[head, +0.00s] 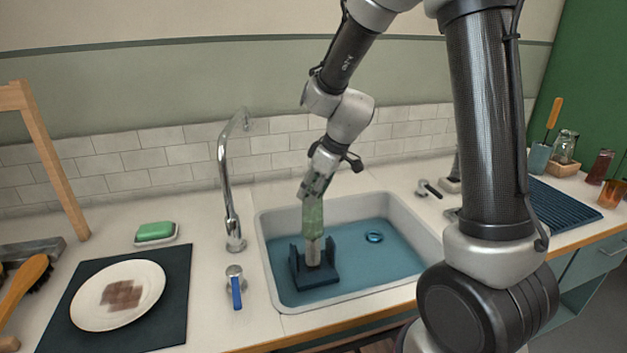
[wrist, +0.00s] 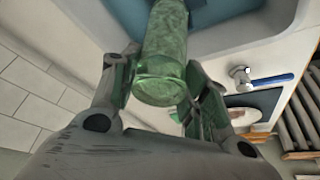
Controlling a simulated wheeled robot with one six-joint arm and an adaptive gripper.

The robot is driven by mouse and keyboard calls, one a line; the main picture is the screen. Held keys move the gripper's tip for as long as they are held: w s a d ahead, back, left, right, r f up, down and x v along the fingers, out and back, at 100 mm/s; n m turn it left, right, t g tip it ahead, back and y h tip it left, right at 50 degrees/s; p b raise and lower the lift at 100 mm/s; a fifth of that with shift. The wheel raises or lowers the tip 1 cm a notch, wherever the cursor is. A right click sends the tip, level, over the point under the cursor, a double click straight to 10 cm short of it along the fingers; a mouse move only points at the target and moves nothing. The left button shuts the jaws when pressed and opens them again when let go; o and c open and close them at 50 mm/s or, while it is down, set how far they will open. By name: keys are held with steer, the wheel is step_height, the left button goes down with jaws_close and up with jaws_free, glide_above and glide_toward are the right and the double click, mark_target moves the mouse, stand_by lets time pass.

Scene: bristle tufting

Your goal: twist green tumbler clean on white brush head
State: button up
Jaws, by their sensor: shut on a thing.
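My gripper (head: 317,186) is shut on the green tumbler (head: 313,217) and holds it from above, nearly upright with a slight tilt. In the wrist view the green tumbler (wrist: 165,55) lies between the two fingers, its near end facing the camera. The tumbler is over the middle of the dark blue brush stand (head: 318,278) in the sink. A pale, whitish brush head (head: 313,254) shows just below the tumbler's lower edge. Dark uprights stand on either side of it. How far the brush head reaches inside the tumbler is hard to tell.
The sink (head: 268,265) holds blue water and a small blue ring-shaped thing (head: 374,237). A tap (head: 229,190) and blue-handled lever (head: 235,287) stand left of it. A soiled plate (head: 118,295) lies on a dark mat. A blue ribbed mat (head: 565,203) lies right.

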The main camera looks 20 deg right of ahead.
mark_target(313, 220)
steer(key=shift+f, duration=5.05)
steer(key=o, duration=0.6)
steer(key=c, duration=0.4)
